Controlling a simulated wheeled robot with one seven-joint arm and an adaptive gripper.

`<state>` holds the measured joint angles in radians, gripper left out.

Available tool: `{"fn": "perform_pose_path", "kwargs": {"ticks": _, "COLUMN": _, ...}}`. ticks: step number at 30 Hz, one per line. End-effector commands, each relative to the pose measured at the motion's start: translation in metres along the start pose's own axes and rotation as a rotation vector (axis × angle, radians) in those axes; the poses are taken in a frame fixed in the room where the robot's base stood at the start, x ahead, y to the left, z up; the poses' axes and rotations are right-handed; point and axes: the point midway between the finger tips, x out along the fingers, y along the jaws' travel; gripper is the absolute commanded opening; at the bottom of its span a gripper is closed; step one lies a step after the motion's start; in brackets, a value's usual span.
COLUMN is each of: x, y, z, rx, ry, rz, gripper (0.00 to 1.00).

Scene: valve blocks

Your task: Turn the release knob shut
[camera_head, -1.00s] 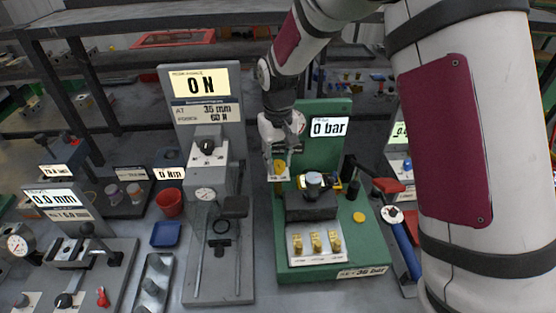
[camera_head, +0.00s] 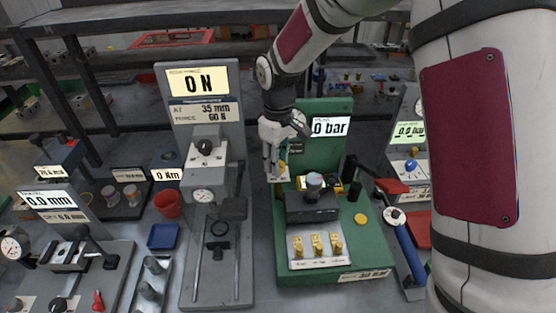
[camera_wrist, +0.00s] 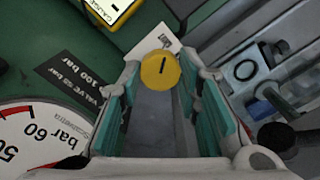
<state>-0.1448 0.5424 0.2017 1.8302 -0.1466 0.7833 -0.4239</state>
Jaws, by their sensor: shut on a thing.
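The release knob (camera_wrist: 160,70) is a round yellow knob with a black line on its face, beside a white label on the green valve stand (camera_head: 330,265). In the wrist view it sits between the tips of my gripper (camera_wrist: 159,76), whose teal-padded fingers touch it from both sides. In the head view my gripper (camera_head: 274,172) points down at the left of the stand, and its fingers mostly hide the knob. The black line runs nearly up and down in the wrist view. The stand's display (camera_head: 330,126) reads 0 bar.
A round dial gauge (camera_wrist: 38,140) lies close to my gripper in the wrist view. A dark block (camera_head: 312,207) and several brass pieces (camera_head: 317,246) stand on the green stand. A grey press stand (camera_head: 232,280) is close on the left.

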Motion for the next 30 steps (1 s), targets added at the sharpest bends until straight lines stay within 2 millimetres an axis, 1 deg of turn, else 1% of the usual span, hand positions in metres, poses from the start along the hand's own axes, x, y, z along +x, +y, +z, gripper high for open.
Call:
{"fn": "perform_pose_path", "kwargs": {"ticks": 10, "x": 0.0, "y": 0.0, "z": 0.0, "rx": -0.003, "ry": 0.0, "rz": 0.001, "gripper": 0.03}}
{"fn": "perform_pose_path", "kwargs": {"ticks": 11, "x": 0.0, "y": 0.0, "z": 0.0, "rx": -0.003, "ry": 0.0, "rz": 0.001, "gripper": 0.37}}
{"fn": "perform_pose_path", "kwargs": {"ticks": 12, "x": 0.0, "y": 0.0, "z": 0.0, "rx": -0.003, "ry": 0.0, "rz": 0.001, "gripper": 0.47}}
{"fn": "perform_pose_path", "kwargs": {"ticks": 13, "x": 0.0, "y": 0.0, "z": 0.0, "rx": -0.003, "ry": 0.0, "rz": 0.001, "gripper": 0.51}}
{"fn": "perform_pose_path", "kwargs": {"ticks": 23, "x": -0.002, "y": 0.0, "z": 0.0, "rx": -0.002, "ry": 0.0, "rz": 0.001, "gripper": 0.51}}
{"fn": "perform_pose_path", "kwargs": {"ticks": 26, "x": -0.009, "y": 0.0, "z": -0.001, "rx": -0.001, "ry": 0.001, "rz": 0.001, "gripper": 0.51}}
{"fn": "perform_pose_path", "kwargs": {"ticks": 30, "x": -0.032, "y": 0.0, "z": -0.001, "rx": -0.001, "ry": 0.004, "rz": 0.003, "gripper": 0.51}}
